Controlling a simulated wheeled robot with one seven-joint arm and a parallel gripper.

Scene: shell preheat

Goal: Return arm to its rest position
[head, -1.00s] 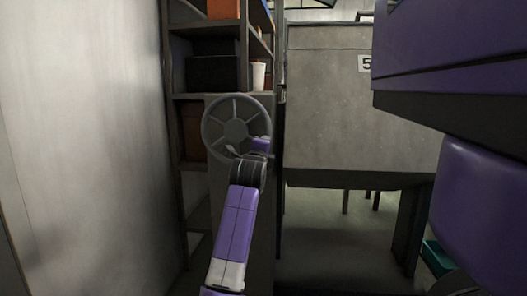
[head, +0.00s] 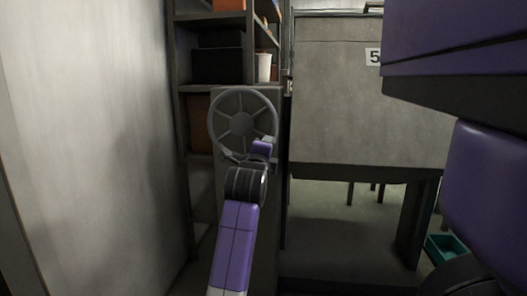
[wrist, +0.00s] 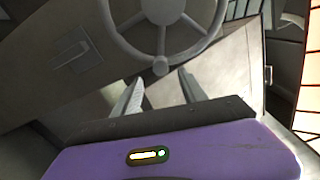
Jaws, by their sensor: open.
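My gripper (wrist: 161,94) is open and empty in the wrist view, its two fingers apart. A grey spoked handwheel (wrist: 162,57) stands just beyond the fingertips, with a small round knob at its lower rim. I cannot tell whether a finger touches it. In the head view the same handwheel (head: 242,124) is upright on a grey housing, and my purple arm reaches up to its lower edge. The gripper's fingers are mostly hidden there behind my wrist.
A dark shelf (head: 181,120) with boxes and a white cup (head: 264,67) stands behind the wheel. A large grey cabinet (head: 340,120) marked 5 is to the right. A pale wall (head: 90,140) is close on the left. A teal bin (head: 446,248) lies on the floor at right.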

